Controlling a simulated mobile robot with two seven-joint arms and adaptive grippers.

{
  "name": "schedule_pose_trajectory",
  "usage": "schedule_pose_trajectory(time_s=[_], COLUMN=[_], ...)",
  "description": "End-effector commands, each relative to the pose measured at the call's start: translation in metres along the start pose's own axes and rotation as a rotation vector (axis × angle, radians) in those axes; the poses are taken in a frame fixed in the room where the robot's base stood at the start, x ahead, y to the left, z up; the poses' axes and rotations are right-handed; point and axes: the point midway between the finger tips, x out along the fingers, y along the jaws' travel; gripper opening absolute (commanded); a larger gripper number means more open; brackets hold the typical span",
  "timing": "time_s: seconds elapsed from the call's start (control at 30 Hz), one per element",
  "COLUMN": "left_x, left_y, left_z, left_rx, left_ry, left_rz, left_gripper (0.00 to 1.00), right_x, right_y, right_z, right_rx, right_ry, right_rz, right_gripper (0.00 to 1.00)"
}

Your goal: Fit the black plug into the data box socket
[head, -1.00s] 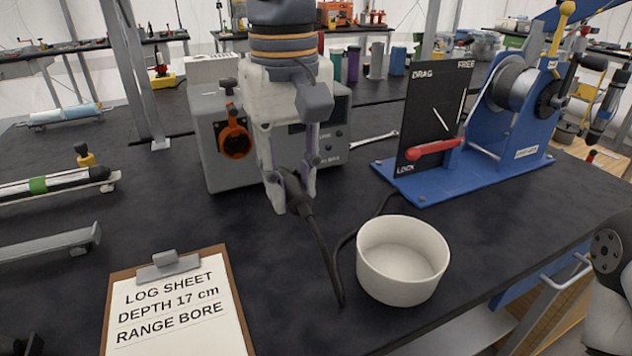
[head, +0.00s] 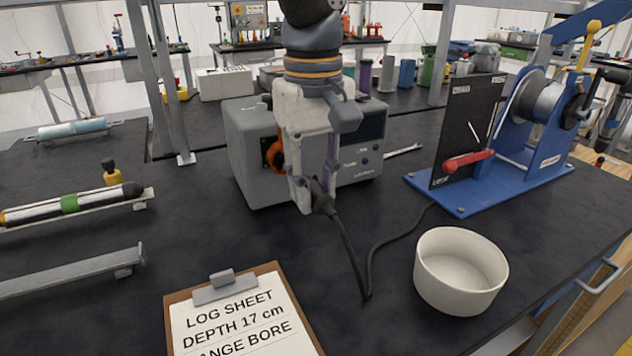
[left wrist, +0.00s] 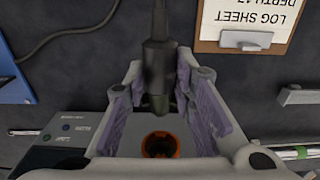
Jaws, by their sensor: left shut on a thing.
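My left gripper (head: 313,203) is shut on the black plug (head: 323,201), in front of the grey data box (head: 246,171). The plug's cable trails down onto the bench and curves off to the right. The orange socket (head: 275,155) on the box front is partly hidden behind the gripper. In the left wrist view the plug (left wrist: 158,68) sits between the purple finger pads (left wrist: 155,98). Its front end points toward the orange socket ring (left wrist: 161,145), nearly in line, with a visible gap. My right gripper is not in view.
A white bowl (head: 461,272) stands right of the cable. A clipboard log sheet (head: 243,318) lies in front. The blue winch stand (head: 490,190) with its black drag panel is at right. Rods on racks (head: 70,204) lie at left.

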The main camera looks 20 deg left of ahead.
Motion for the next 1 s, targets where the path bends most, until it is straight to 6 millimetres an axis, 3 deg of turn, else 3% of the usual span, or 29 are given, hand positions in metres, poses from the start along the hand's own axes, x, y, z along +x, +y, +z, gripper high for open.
schedule_pose_trajectory(time_s=[0.17,0.6,1.0], left_x=[0.000,0.002,0.000], left_y=[0.001,0.001,0.000], left_z=[-0.006,-0.053,-0.058], left_rx=[0.000,0.000,0.001], left_ry=[-0.001,-0.002,0.000], left_rz=[0.000,-0.001,0.000], left_gripper=[0.00,0.00,0.00], right_x=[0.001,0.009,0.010], right_y=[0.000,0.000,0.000], right_z=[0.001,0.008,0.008], right_rx=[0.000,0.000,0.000], right_ry=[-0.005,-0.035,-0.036], right_rz=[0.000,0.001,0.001], right_gripper=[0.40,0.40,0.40])
